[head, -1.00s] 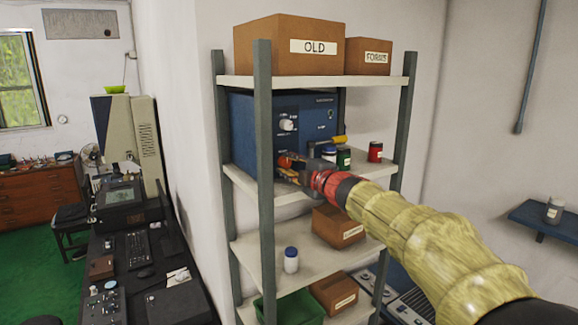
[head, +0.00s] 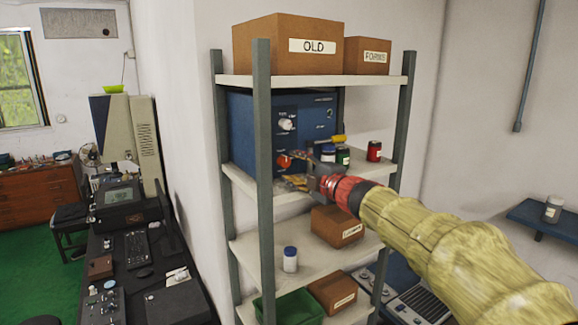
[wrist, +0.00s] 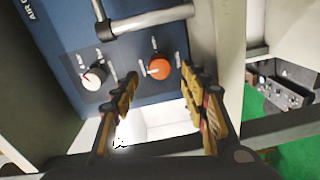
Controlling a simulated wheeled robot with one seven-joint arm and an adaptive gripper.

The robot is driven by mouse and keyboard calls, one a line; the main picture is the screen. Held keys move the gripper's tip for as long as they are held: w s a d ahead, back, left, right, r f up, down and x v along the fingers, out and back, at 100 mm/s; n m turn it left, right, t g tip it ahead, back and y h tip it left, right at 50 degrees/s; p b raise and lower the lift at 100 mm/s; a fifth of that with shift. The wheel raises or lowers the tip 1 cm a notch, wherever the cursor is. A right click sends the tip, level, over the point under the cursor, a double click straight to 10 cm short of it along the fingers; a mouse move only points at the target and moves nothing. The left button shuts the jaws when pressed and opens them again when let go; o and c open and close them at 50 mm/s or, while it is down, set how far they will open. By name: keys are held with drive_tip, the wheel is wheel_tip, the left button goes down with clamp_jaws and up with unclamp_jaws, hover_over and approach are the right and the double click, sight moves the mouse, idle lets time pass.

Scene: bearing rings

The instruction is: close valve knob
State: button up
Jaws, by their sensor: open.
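An orange knob (head: 284,161) sits low on the front of a blue box (head: 311,110) on the shelf. It also shows in the wrist view (wrist: 159,67), facing me between and beyond my fingers. A white knob (head: 287,124) is higher on the same panel; in the wrist view it is left of the orange knob (wrist: 95,77). I cannot tell which one the task calls the valve knob. My gripper (head: 298,170) is open and empty in front of the orange knob, apart from it. Its two yellow-brown fingers frame the orange knob in the wrist view (wrist: 162,95).
A grey bent bar (wrist: 150,18) stands out beside the orange knob in the wrist view. Several jars, one of them red (head: 374,151), stand right of the box. A grey shelf post (head: 263,180) rises at the left front. Boxes sit on shelves above and below.

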drive_tip(key=v, duration=0.8)
